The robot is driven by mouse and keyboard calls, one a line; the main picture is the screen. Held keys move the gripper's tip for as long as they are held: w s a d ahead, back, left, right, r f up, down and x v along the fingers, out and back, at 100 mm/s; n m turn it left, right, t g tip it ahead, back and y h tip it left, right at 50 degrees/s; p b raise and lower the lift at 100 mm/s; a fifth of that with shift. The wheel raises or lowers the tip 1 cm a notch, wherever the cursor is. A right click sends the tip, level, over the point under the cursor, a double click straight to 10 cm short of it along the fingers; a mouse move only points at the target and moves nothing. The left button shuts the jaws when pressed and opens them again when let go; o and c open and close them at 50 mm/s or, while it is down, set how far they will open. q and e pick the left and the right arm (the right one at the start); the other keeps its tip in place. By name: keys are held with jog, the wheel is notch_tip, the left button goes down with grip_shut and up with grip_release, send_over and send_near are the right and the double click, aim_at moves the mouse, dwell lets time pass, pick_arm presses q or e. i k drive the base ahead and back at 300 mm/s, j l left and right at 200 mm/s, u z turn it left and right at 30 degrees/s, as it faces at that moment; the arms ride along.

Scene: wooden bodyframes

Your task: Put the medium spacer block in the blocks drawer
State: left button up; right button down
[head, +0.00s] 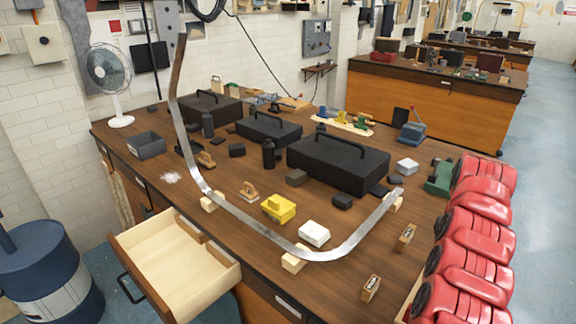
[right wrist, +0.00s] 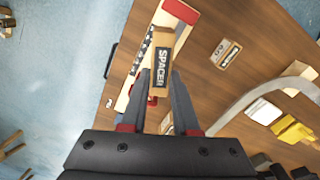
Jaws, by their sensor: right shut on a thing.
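In the right wrist view, my right gripper (right wrist: 160,95) is shut on a wooden spacer block (right wrist: 160,65) labelled SPACER. The block stands out between the two dark fingers, and its lower end is hidden. In the head view, red arm parts fill the right edge; the right gripper and held block do not show. Two other small labelled wooden blocks lie on the bench, one at the right (head: 406,237) and one near the front edge (head: 371,288). An open, empty pale wooden drawer (head: 175,262) sticks out at the bench's front left. My left gripper is not in view.
A long bent metal strip (head: 262,236) rests on wooden supports across the bench (head: 225,213). A yellow block (head: 279,208), a white block (head: 314,234) and black toolboxes (head: 338,162) stand around it. A blue barrel (head: 45,270) stands left of the drawer.

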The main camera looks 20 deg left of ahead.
aim_at(168, 270)
jog(key=i+j+u, duration=0.15)
jog(key=u, duration=0.25)
jog(key=i+j+u, duration=0.1)
jog(key=u, duration=0.35)
jog(key=i+u, duration=0.25)
jog(key=u, duration=0.15)
jog(key=i+u, duration=0.15)
jog(key=u, duration=0.25)
jog(key=i+l, duration=0.1)
jog(key=i, duration=0.3)
